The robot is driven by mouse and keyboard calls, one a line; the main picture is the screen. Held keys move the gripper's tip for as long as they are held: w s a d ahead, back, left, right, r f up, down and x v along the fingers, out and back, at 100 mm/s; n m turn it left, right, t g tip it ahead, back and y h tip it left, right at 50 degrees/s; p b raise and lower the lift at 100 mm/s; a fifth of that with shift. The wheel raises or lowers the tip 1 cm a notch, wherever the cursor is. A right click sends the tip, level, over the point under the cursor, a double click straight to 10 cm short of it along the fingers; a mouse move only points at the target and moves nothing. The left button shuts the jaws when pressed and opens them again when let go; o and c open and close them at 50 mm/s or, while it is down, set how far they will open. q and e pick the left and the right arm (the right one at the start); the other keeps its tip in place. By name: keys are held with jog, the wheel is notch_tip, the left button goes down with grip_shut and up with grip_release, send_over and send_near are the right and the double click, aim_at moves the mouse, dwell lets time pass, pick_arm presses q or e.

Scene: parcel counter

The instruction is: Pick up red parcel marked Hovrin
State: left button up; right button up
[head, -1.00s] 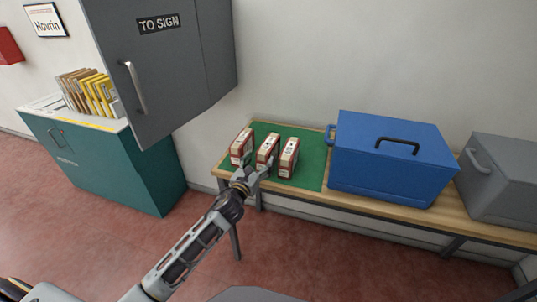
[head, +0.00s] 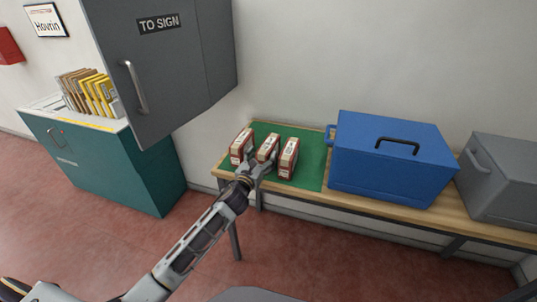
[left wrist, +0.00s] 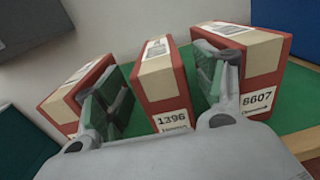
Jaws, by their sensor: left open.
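Three red parcels with cream tops stand in a row on a green mat (head: 312,165): the left parcel (head: 240,147), the middle parcel (head: 267,145) and the right parcel (head: 289,155). In the left wrist view the middle parcel (left wrist: 162,98) has a label reading 1396, with a small name below that I cannot read surely. The right parcel (left wrist: 264,70) reads 8607; the left parcel (left wrist: 62,103) has a partly hidden label. My left gripper (head: 259,161) is open, its fingers on either side of the middle parcel. My right gripper is not in view.
The neighbouring parcels stand close beside the fingers. A blue box (head: 392,165) stands right of the mat on the wooden bench, with a grey box (head: 500,180) beyond. A grey cabinet marked TO SIGN (head: 175,75) hangs at left.

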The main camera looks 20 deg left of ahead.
aim_at(266, 146)
pick_arm(q)
jog(key=shift+w+d+r, duration=0.1)
jog(key=shift+w+r, duration=0.1)
jog(key=shift+w, duration=0.35)
jog(key=shift+w+d+r, duration=0.1)
jog(key=shift+w+r, duration=0.05)
jog(key=shift+w, duration=1.4)
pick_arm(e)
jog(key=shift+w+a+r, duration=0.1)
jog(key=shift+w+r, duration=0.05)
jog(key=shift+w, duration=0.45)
pick_arm(q)
jog(key=c, duration=1.3)
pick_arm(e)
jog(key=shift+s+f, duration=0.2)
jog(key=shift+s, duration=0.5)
pick_arm(q)
jog(key=shift+w+r, duration=0.1)
jog(key=shift+r, duration=0.05)
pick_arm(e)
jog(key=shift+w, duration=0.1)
